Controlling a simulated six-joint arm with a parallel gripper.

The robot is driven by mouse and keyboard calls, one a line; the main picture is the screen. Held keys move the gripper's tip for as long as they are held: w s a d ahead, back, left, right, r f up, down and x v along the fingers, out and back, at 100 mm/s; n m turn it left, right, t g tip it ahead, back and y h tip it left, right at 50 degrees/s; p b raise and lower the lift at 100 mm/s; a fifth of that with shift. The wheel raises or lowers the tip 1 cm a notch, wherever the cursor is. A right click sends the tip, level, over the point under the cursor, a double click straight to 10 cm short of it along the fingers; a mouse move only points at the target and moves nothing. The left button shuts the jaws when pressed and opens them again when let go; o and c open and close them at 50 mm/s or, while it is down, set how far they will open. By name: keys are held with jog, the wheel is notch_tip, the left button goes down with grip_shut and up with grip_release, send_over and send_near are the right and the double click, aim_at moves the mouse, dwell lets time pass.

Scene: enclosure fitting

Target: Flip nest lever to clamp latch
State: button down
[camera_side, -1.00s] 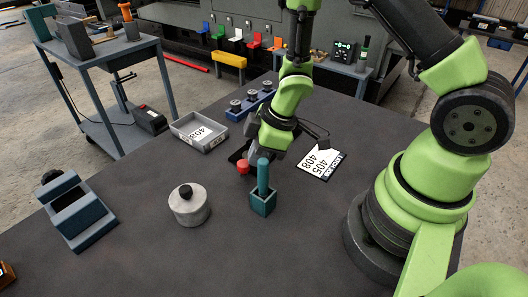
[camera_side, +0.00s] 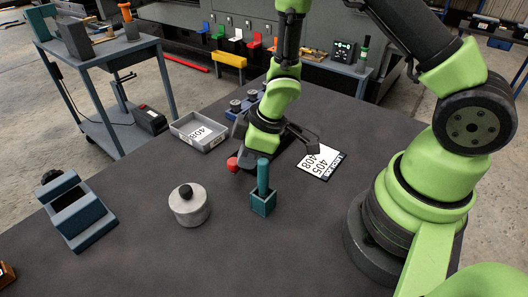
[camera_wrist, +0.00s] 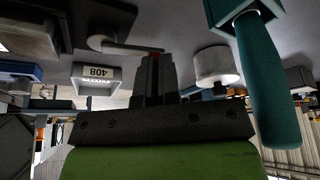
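The lever's red knob (camera_side: 232,164) shows at the left tip of my gripper (camera_side: 241,150) in the side view. In the wrist view my gripper (camera_wrist: 156,62) has its two grey fingers close together, with a small patch of red at their tips. A pale grey lever arm (camera_wrist: 125,47) runs from the left to these fingertips, beside a dark block (camera_wrist: 100,20) that looks like the nest. In the side view my gripper and wrist hide most of the nest. The latch cannot be made out, nor whether the fingers grip the knob or only touch it.
A teal post in a square holder (camera_side: 263,203) stands close in front of my gripper. A grey canister (camera_side: 189,206) is front left. A grey tray (camera_side: 199,132) labelled 408, a blue rack and a label card (camera_side: 320,163) lie around.

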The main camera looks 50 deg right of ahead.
jog(key=s+d+r+m+t+h, duration=0.1)
jog(key=d+r+m+t+h, duration=0.2)
jog(key=r, duration=0.8)
jog(key=s+d+r+m+t+h, duration=0.25)
jog(key=d+r, duration=0.25)
jog(key=r, duration=0.5)
jog(key=s+a+r+m+g+y, duration=0.1)
jog(key=s+a+r+m+y, duration=0.1)
jog(key=s, duration=0.3)
jog(key=s+a+r+m+y, duration=0.2)
jog(key=s+a+r+m, duration=0.1)
jog(key=s, duration=0.3)
jog(key=shift+s+a+m+g+y, duration=0.35)
jog(key=shift+a+m, duration=0.2)
jog(key=shift+a, duration=0.1)
